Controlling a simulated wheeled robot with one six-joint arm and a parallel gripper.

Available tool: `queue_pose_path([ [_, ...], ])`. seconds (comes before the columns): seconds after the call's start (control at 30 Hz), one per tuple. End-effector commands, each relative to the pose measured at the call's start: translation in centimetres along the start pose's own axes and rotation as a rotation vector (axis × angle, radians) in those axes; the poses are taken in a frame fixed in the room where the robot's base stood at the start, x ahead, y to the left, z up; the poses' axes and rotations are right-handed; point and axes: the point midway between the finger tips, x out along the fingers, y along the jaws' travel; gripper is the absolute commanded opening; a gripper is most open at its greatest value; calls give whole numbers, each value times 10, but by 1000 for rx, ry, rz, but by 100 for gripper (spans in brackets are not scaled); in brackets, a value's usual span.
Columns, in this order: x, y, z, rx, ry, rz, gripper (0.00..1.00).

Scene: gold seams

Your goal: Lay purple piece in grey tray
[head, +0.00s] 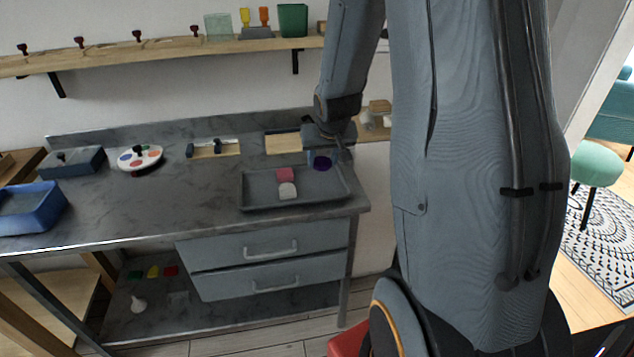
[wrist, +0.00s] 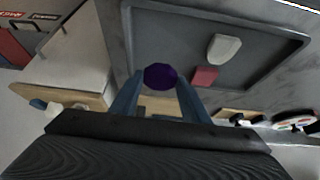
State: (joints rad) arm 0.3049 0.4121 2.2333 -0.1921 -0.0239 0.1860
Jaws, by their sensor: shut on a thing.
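The purple piece (head: 322,163) is a dark rounded shape at the tip of my gripper (head: 325,155), over the right back part of the grey tray (head: 262,206). In the wrist view the purple piece (wrist: 160,76) sits between the two fingertips of my gripper (wrist: 160,82), which is shut on it. The grey tray (wrist: 150,30) lies beyond it in that view. A pink piece (head: 285,174) and a whitish piece (head: 287,190) lie in the tray, left of the purple piece. I cannot tell whether the purple piece touches the tray floor.
A blue tray (head: 30,208), a dark box (head: 74,163) and a white palette with colour spots (head: 139,158) stand on the left of the bench. A small board with tools (head: 214,149) lies near the back. A shelf (head: 150,50) runs along the wall.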

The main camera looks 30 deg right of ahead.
Motion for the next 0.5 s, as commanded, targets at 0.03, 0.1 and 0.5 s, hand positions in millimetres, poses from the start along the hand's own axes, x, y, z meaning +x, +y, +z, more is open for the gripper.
queue_pose_path([
  [0.03, 8, 0, 3, -1, 1, 0, 18],
  [0.1, 13, -1, 6, 0, 1, 0, 18],
  [0.5, 44, -1, 26, 0, -3, -1, 18],
])
